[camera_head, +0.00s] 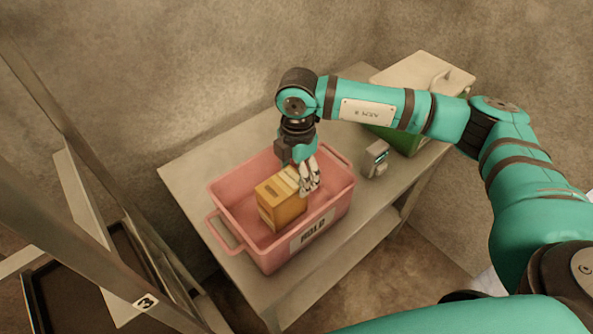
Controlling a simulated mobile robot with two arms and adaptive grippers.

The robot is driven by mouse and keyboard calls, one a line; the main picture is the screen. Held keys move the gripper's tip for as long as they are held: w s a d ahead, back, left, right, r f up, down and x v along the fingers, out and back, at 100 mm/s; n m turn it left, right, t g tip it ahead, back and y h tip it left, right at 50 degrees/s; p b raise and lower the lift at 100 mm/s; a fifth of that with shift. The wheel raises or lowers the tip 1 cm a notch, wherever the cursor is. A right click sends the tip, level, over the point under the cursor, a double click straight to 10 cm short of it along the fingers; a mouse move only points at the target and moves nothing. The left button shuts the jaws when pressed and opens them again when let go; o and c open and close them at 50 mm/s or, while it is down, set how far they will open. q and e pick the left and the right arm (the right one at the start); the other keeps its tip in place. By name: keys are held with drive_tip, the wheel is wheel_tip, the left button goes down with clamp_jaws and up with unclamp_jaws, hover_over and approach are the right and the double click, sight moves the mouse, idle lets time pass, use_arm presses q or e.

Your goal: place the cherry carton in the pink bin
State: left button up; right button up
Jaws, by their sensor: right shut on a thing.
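The pink bin (224,190) stands on a grey table, with a dark-lettered label on its front side. An orange-yellow carton (276,209) is inside the bin's outline, tilted a little, with a pale strip along its top right edge. I take it for the cherry carton; no cherry picture can be made out. My right gripper (309,190) points down over the bin and is shut on the carton at its right end. The fingers partly hide that end. I cannot tell whether the carton's underside touches the bin floor. My left gripper is not in view.
A green box with a pale lid (425,75) stands at the table's back right, partly behind my right arm. A small grey device (376,159) sits right of the bin. A metal rack (75,140) rises at the left. Bare tabletop (190,165) shows left of the bin.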

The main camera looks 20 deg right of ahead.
drive_tip(key=shift+f, duration=0.1)
drive_tip(key=o, duration=1.6)
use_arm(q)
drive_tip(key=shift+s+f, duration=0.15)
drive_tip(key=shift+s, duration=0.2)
use_arm(e)
drive_tip(key=shift+r, duration=0.25)
drive_tip(key=shift+w+r, duration=0.1)
drive_tip(key=shift+r, duration=0.25)
use_arm(q)
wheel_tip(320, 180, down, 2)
drive_tip(key=b, duration=0.2)
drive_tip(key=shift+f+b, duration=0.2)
drive_tip(key=shift+b, duration=0.1)
use_arm(e)
wheel_tip(320, 180, up, 11)
drive_tip(key=shift+d, duration=0.1)
